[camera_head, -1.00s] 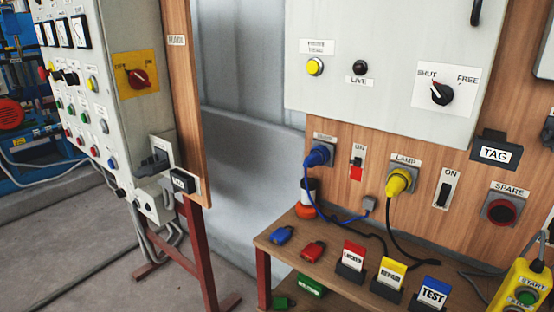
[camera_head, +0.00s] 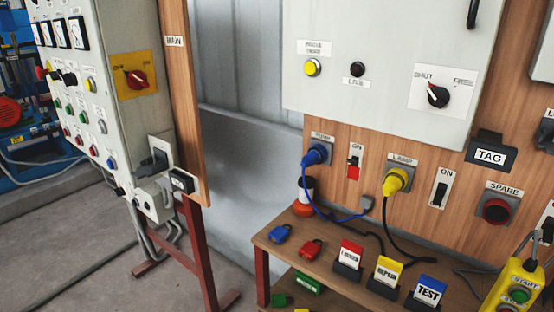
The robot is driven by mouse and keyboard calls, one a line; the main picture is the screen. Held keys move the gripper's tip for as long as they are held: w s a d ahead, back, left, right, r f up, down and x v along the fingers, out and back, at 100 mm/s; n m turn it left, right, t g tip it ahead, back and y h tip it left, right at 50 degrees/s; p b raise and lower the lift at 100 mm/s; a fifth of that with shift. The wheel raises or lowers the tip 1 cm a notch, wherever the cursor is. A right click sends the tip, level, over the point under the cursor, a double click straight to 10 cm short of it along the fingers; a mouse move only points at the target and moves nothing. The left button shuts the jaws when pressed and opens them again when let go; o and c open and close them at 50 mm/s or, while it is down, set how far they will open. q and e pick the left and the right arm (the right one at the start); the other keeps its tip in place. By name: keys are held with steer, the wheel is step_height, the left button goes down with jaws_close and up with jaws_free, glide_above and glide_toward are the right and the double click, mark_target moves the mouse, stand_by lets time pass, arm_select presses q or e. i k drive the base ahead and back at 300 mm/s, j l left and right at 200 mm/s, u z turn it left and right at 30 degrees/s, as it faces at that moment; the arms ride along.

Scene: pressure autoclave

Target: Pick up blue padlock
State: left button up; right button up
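The blue padlock (camera_head: 280,234) lies on the left end of the wooden shelf (camera_head: 270,247), close to its left edge. A red padlock (camera_head: 311,249) lies just to its right, apart from it. Nothing covers the blue padlock. Neither of my grippers shows in the head view.
Red, yellow and blue "TEST" (camera_head: 430,291) cards stand in holders along the shelf front. An orange-and-white object (camera_head: 303,197) and blue and black cables lie behind the padlocks. A yellow pendant (camera_head: 517,286) is at right. A grey panel cabinet (camera_head: 95,85) stands at left.

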mark_target(279, 234)
steer(key=i+j+z, duration=0.2)
steer(key=j, duration=0.5)
steer(key=i+j+z, duration=0.2)
steer(key=j, duration=0.55)
steer(key=i+j+z, duration=0.2)
steer(key=j, duration=0.55)
steer(key=j+z, duration=0.2)
steer(key=j, duration=0.55)
